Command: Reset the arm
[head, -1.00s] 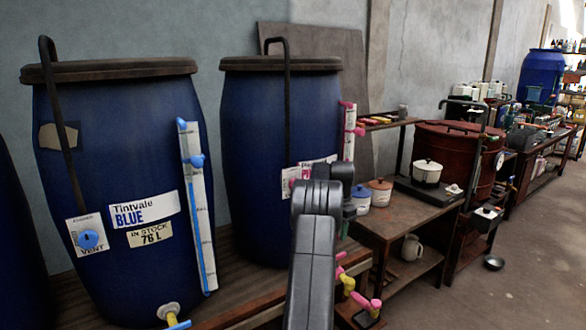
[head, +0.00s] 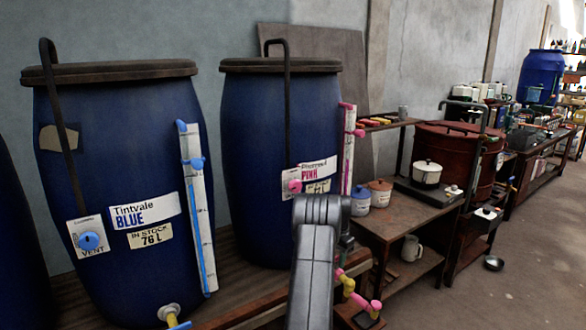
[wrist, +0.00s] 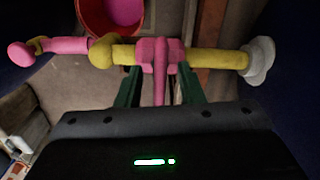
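My gripper (wrist: 160,86) shows in the wrist view with its two dark green fingers spread apart. A pink tap handle (wrist: 160,58) on a yellow tap body (wrist: 215,58) lies between or just beyond the fingers. I see no clear grip on it. In the head view my arm's grey links stand in front of the second blue barrel (head: 262,140), and my gripper is hidden. That barrel has a pink label and a pink vent knob (head: 295,186). Part of its pink and yellow tap (head: 347,283) shows right of my arm.
A red bucket with pink liquid (wrist: 122,12) lies beyond the tap in the wrist view. The Tintvale Blue barrel (head: 110,130) stands at left. A wooden bench (head: 395,225) with pots stands close on the right. Open floor (head: 535,260) lies further right.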

